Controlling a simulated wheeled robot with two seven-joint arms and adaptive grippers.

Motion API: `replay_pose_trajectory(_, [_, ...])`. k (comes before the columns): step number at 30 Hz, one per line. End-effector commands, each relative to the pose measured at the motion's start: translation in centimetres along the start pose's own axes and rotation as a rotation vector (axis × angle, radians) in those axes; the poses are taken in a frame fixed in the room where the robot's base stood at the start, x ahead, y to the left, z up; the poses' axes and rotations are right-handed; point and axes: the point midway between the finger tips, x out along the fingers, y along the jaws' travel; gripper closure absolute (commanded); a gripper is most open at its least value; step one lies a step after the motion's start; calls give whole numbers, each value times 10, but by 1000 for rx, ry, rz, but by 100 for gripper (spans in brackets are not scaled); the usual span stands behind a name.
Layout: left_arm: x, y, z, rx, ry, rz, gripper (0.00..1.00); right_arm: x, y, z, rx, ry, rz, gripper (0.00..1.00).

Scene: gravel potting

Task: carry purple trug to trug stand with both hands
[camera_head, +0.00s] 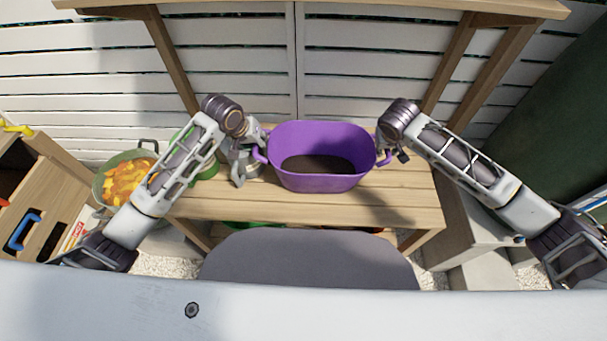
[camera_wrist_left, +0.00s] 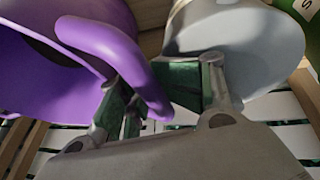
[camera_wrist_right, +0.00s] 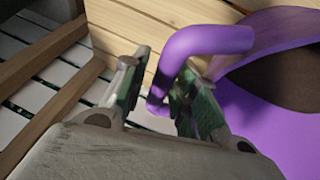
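The purple trug (camera_head: 320,182) stands upright on the wooden bench, with dark soil inside. My left gripper (camera_head: 254,157) is at its left handle. In the left wrist view the handle (camera_wrist_left: 112,50) passes between the two spread fingers (camera_wrist_left: 152,98). My right gripper (camera_head: 388,154) is at the right handle. In the right wrist view that handle (camera_wrist_right: 205,40) runs down between the fingers (camera_wrist_right: 160,95), with a gap showing beside it. Both grippers look open around the handles. I cannot tell which thing is the trug stand.
A pale grey pot (camera_wrist_left: 235,40) is close beside my left gripper. A bowl of orange-yellow pieces (camera_head: 128,180) stands at left, near a wooden cabinet (camera_head: 60,185). A grey block-like surface (camera_head: 468,225) is right of the bench (camera_head: 405,205). A shelf (camera_head: 350,8) spans above.

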Motion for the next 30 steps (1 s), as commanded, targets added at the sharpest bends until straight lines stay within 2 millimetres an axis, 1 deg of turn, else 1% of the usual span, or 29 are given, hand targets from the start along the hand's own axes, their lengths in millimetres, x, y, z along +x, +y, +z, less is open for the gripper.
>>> replay_pose_trajectory(1, [-6,3,-1,2,5,8,60,0,-5,1,-4,-1,-9,63])
replay_pose_trajectory(15, [-60,1,-5,1,15,3,60,-1,-3,0,-2,0,-5,63])
replay_pose_trajectory(21, [-72,-1,-4,-1,15,-1,60,-1,-2,0,-1,0,-3,63])
replay_pose_trajectory(30, [-74,-1,-5,-2,15,-2,60,0,-1,0,-1,0,-2,63])
